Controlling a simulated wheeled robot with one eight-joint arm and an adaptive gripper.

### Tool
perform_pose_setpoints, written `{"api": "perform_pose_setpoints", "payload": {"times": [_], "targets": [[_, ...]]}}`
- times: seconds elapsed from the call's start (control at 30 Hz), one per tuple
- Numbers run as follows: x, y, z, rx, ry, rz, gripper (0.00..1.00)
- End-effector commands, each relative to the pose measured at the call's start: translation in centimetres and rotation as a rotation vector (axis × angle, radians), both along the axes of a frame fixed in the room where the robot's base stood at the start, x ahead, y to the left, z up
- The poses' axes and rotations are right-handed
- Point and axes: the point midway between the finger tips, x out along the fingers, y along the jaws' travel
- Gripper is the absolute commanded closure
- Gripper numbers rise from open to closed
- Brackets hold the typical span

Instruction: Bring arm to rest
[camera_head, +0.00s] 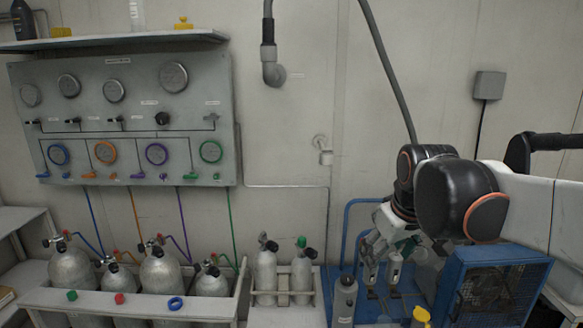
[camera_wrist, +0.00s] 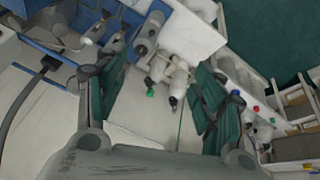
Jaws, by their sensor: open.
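My black and white arm (camera_head: 450,195) reaches in from the right side of the head view and bends down in front of the back wall. My gripper (camera_head: 378,250) hangs at its end, above the blue frame beside the blue machine. In the wrist view my gripper (camera_wrist: 165,62) shows its two green-padded fingers spread wide apart, with nothing between the pads. Beyond them are two small grey cylinders (camera_wrist: 168,75) in a white rack, one with a green knob; they look apart from the fingers.
A grey gauge panel (camera_head: 130,90) hangs at the left, with large cylinders (camera_head: 160,272) racked below. Two small cylinders (camera_head: 302,272) stand in a white rack left of my gripper. A blue machine (camera_head: 495,285) stands below my arm. The wall area above the small cylinders is mostly free.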

Motion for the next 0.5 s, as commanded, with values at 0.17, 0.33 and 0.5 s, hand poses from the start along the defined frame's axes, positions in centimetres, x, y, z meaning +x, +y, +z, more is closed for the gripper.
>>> {"api": "perform_pose_setpoints", "payload": {"times": [0.17,0.33,0.5], "targets": [[-5.8,0.0,-0.8,0.040,-0.061,-0.087,0.38],[-10.6,0.0,-2.4,0.085,-0.120,-0.170,0.38],[-14.6,0.0,-4.7,0.130,-0.173,-0.243,0.38]]}}
